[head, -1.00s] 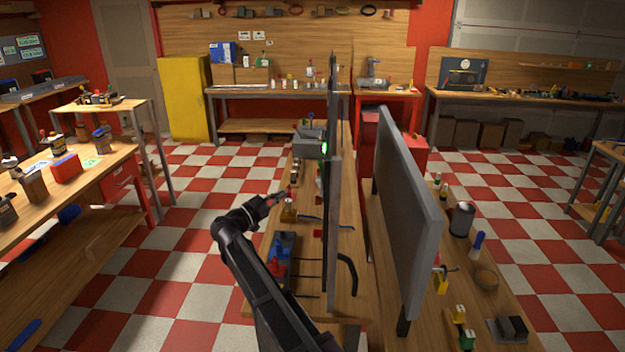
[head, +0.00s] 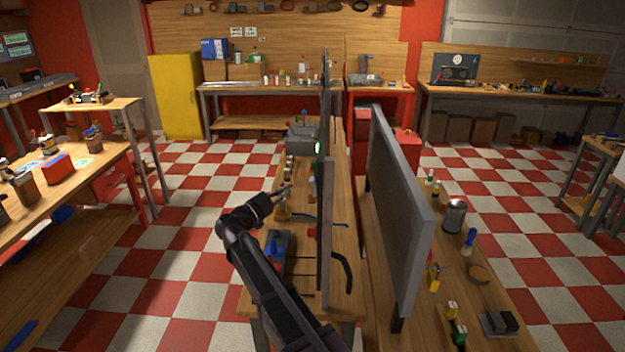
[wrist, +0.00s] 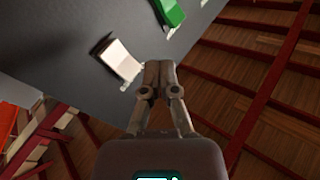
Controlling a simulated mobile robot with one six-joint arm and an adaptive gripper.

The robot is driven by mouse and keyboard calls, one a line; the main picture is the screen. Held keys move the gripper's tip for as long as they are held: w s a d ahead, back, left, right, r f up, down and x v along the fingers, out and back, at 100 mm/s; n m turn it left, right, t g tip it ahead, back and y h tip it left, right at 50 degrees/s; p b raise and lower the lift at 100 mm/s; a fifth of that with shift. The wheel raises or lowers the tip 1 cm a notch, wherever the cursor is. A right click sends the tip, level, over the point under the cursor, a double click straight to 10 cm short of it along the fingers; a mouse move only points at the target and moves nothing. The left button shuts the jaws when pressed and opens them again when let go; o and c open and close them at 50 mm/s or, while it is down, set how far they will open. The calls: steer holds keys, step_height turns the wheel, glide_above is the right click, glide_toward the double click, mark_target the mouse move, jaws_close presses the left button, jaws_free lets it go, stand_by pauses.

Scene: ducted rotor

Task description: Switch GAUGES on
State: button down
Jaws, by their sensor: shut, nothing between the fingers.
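In the wrist view my gripper (wrist: 158,68) is shut and empty, with its fingertips together. Just left of the fingertips a white switch-like piece (wrist: 120,60) stands out from a dark grey panel (wrist: 55,45). A green piece of similar shape (wrist: 168,12) sits farther up on the same panel. I see a gap in the picture between fingertips and white piece; contact cannot be told. No GAUGES label is readable. In the head view my gripper (head: 284,190) is over the middle bench, left of an upright grey panel (head: 326,215) seen edge-on.
A second upright grey panel (head: 400,210) stands to the right. The middle bench (head: 343,215) carries a blue item (head: 273,250) and a grey box (head: 303,135) near the panel. Checkered floor (head: 180,235) is clear left of the bench.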

steer(key=shift+s+d+r+p, duration=0.1)
steer(key=shift+d+r+p, duration=0.25)
steer(key=shift+d, duration=0.35)
steer(key=shift+w+d+r+p, duration=0.1)
steer(key=shift+d+r+p, duration=0.15)
steer(key=shift+d, duration=0.5)
steer(key=shift+s+d+r+p, duration=0.1)
steer(key=shift+d+r+p, duration=0.25)
steer(key=shift+d, duration=0.35)
steer(key=shift+d+r, duration=0.1)
steer(key=shift+d+r, duration=0.15)
steer(key=shift+d, duration=0.15)
steer(key=shift+d+r, duration=0.15)
steer(key=shift+d, duration=0.25)
stand_by(1.1)
steer(key=shift+a, duration=0.15)
steer(key=shift+a+f, duration=0.35)
steer(key=shift+a, duration=0.3)
stand_by(0.4)
steer(key=a, duration=0.1)
steer(key=a+f+b, duration=0.1)
steer(key=a, duration=0.1)
steer(key=a+f+b, duration=0.1)
steer(key=shift+a+f, duration=0.1)
steer(key=shift+a, duration=0.2)
